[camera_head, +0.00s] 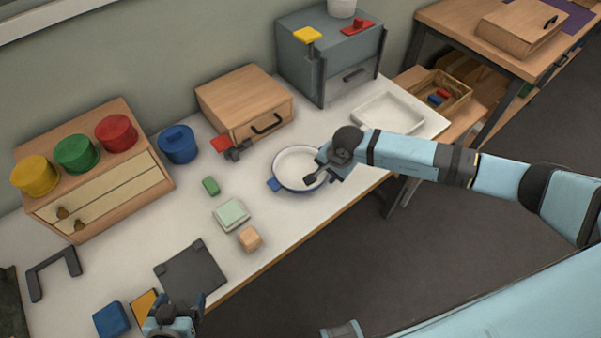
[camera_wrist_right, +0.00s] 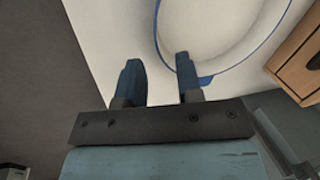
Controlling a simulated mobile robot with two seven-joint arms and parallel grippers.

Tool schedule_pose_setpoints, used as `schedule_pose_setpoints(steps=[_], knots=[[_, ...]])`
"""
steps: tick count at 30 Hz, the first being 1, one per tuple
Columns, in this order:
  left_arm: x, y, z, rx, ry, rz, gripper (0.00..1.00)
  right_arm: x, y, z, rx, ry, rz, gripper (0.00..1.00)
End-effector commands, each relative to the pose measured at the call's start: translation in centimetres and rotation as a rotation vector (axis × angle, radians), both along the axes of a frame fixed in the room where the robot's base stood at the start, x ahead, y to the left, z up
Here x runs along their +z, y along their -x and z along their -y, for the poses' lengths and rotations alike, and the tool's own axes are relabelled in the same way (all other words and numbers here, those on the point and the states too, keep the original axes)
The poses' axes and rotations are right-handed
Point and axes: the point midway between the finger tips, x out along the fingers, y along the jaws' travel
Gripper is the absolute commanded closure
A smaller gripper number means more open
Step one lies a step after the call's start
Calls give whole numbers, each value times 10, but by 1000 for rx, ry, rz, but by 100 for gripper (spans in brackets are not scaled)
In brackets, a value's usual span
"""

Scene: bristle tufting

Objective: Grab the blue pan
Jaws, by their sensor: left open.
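The blue pan (camera_head: 296,164) is round and white inside with a blue rim, and sits on the white table. A blue handle (camera_head: 273,185) sticks out at its lower left. My right gripper (camera_head: 313,180) is over the pan's right side and hides part of it. In the right wrist view that gripper (camera_wrist_right: 157,62) is open and empty, with the pan's rim (camera_wrist_right: 165,52) by its right fingertip. A blue tab shows beside that finger; I cannot tell whether they touch. My left gripper (camera_head: 174,306) is open at the bottom, away from the pan.
A wooden box (camera_head: 243,99) and a grey cabinet (camera_head: 333,55) stand behind the pan. A white tray (camera_head: 388,113) lies to its right. A pale green block (camera_head: 231,214), a wooden cube (camera_head: 250,239) and a dark mat (camera_head: 190,272) lie left of it. The table's front edge is close.

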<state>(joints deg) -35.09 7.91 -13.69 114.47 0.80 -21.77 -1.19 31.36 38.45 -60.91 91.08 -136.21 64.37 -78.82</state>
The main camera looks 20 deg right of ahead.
Motion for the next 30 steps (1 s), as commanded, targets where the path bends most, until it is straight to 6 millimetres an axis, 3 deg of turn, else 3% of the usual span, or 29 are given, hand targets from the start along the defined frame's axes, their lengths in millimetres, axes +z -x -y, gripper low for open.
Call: schedule_pose_setpoints(steps=[9, 17, 21, 22, 30], knots=[[-26, -1, -2, 2, -3, 3, 20, -46, -6, -9, -1, -1, -2, 67], [-32, 2, -4, 3, -7, -9, 20, -47, -8, -9, -1, 0, -2, 67], [-30, 2, -3, 3, -6, -7, 20, -47, -8, -9, -1, 0, -2, 97], [-29, 2, -3, 3, -6, -6, 20, -47, -7, -9, -1, 0, -2, 100], [-26, 0, -3, 3, -5, 0, 20, -46, -8, -9, -1, -1, 1, 100]])
